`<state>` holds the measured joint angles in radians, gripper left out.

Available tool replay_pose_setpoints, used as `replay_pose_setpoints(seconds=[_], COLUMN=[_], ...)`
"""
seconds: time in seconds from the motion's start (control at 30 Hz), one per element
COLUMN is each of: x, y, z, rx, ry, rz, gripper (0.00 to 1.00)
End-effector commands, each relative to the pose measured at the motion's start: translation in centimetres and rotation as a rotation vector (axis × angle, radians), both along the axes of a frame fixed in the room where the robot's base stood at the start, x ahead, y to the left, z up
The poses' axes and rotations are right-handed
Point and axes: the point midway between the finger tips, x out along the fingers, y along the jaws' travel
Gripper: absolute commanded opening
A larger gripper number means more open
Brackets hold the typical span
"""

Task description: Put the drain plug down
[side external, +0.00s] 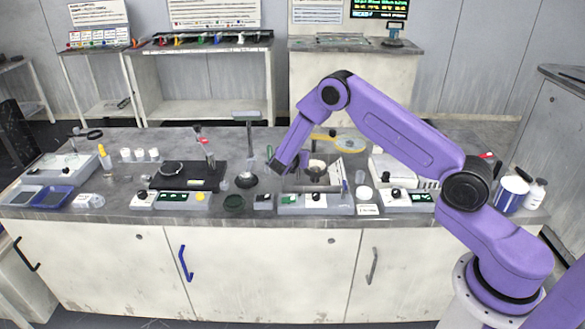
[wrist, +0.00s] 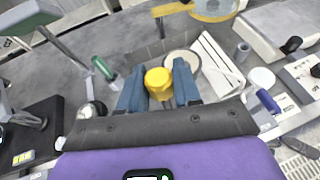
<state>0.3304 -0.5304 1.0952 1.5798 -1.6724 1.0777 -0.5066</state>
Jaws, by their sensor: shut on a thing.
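A yellow round-topped piece (wrist: 158,80), which I take to be the drain plug, sits between the two blue fingers of my gripper (wrist: 159,90) in the wrist view. The fingers are shut on it. Beyond it is a grey basin (wrist: 148,54) holding a pale round platen (wrist: 183,62), partly covered by the right finger. I cannot tell how high the plug is above the surface. In the side view my gripper (side external: 275,166) points down at the left edge of the polishing unit (side external: 315,203); its fingertips and the plug cannot be made out there.
A lamp stand with a dark round base (side external: 246,181) stands left of my gripper. A green-handled tool (wrist: 103,67) is near the left finger. A yellow-edged disc (side external: 347,144) lies behind the unit. A grey cylinder (wrist: 242,53) and a white disc (wrist: 262,78) are to the right.

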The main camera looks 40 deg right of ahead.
Motion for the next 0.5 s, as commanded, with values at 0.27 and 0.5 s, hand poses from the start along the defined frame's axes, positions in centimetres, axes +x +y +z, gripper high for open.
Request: replay_pose_setpoints(seconds=[0.27,0.5], x=[2.6,3.4], y=[-0.5,-0.6], z=[-3.2,-4.1], rx=[0.0,0.0], ry=[-0.001,0.0], rz=[0.0,0.0], gripper=[0.0,0.0])
